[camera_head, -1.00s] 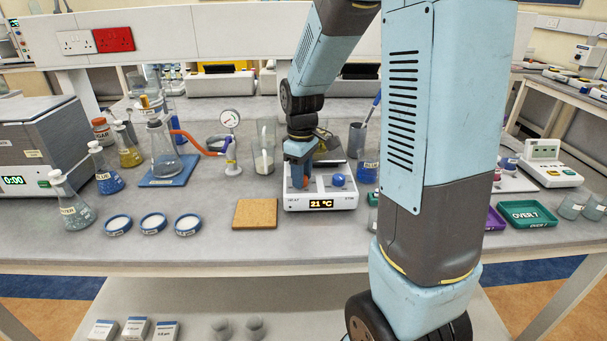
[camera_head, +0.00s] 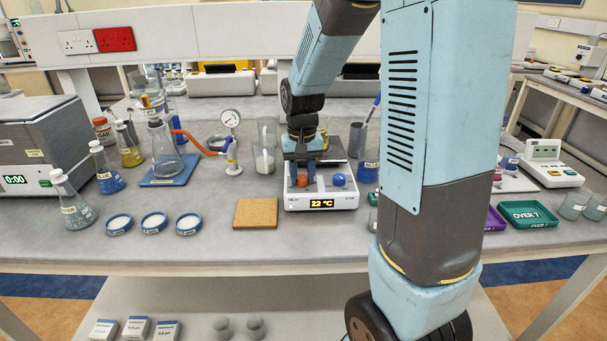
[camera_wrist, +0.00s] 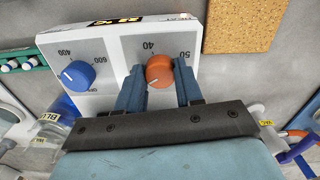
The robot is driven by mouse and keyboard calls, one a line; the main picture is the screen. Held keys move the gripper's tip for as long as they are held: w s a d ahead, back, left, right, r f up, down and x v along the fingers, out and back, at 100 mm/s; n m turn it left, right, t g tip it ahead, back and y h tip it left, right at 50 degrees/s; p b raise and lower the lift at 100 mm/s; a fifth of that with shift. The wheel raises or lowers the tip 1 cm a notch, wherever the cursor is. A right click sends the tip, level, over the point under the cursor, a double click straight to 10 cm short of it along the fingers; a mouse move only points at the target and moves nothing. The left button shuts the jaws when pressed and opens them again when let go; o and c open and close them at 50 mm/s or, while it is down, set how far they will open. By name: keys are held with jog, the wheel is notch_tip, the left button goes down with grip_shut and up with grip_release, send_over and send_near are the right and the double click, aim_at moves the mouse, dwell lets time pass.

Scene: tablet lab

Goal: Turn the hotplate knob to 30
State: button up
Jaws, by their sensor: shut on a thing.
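The white hotplate (camera_head: 345,201) stands on the bench, its display (camera_head: 321,203) reading 22 °C. My gripper (camera_head: 302,180) points down at its front left. In the wrist view my gripper (camera_wrist: 158,73) has one finger on each side of the orange knob (camera_wrist: 159,70) and is shut on it. The knob's white line points toward the lower left of that picture. The printed numbers 40 and 50 show beyond the knob; the fingers hide other marks of the dial. The blue knob (camera_wrist: 78,76) is apart from the fingers, near the marks 400 and 600.
A cork mat (camera_head: 256,213) lies left of the hotplate. A beaker with white contents (camera_head: 264,158) and a gauge stand (camera_head: 231,150) are behind it to the left. The bench in front is clear.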

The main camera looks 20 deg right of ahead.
aim_at(302, 177)
jog(key=shift+w+r+m, duration=0.1)
jog(key=shift+m, duration=1.9)
jog(key=o, duration=1)
jog(key=shift+o, duration=0.2)
notch_tip(302, 177, up, 14)
jog(key=shift+f, duration=0.2)
jog(key=s+r+n+t, duration=0.2)
jog(key=s+n, duration=0.1)
jog(key=s, duration=0.7)
jog(key=s+r+n+t, duration=0.1)
jog(key=s+n+t, duration=0.2)
jog(key=s, duration=0.7)
jog(key=shift+r+t, duration=0.3)
jog(key=shift+r, duration=0.05)
